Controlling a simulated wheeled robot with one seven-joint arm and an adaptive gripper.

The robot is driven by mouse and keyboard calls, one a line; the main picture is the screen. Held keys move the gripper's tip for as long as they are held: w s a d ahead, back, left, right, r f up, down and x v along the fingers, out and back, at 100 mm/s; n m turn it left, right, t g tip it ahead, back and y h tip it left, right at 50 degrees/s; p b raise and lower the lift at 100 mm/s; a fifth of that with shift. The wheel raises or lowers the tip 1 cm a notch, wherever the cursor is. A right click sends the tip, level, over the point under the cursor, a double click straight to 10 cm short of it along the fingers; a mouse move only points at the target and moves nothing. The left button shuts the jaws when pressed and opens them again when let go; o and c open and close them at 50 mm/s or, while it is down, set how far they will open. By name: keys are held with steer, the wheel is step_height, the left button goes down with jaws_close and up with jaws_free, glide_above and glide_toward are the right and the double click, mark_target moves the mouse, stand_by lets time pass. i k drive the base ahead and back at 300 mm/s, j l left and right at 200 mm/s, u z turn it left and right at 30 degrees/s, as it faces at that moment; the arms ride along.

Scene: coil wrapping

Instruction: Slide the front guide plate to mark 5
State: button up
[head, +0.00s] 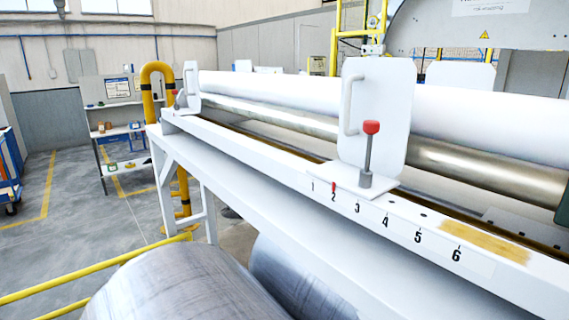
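The front guide plate (375,115) is a white upright plate with rounded corners on the near part of the white rail. It has a pale handle (349,103) on its left edge. A lever (368,155) with a red knob stands upright on its foot (352,186). The numbered scale (385,222) runs 1 to 6 along the rail's front face, rising to the right. The foot sits above about marks 2 to 3, with a small red pointer (334,187) at mark 2. Mark 5 (418,236) is to the right of the plate. My gripper is not in view.
A second guide plate (192,85) stands at the rail's far left end. Long rollers (460,120) run behind the rail. Large metal coils (185,285) lie below in front. A yellow railing (75,276) is at lower left. A tan patch (485,246) lies on the rail past mark 5.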

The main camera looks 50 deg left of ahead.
mark_target(382, 90)
steer(key=u, duration=1.85)
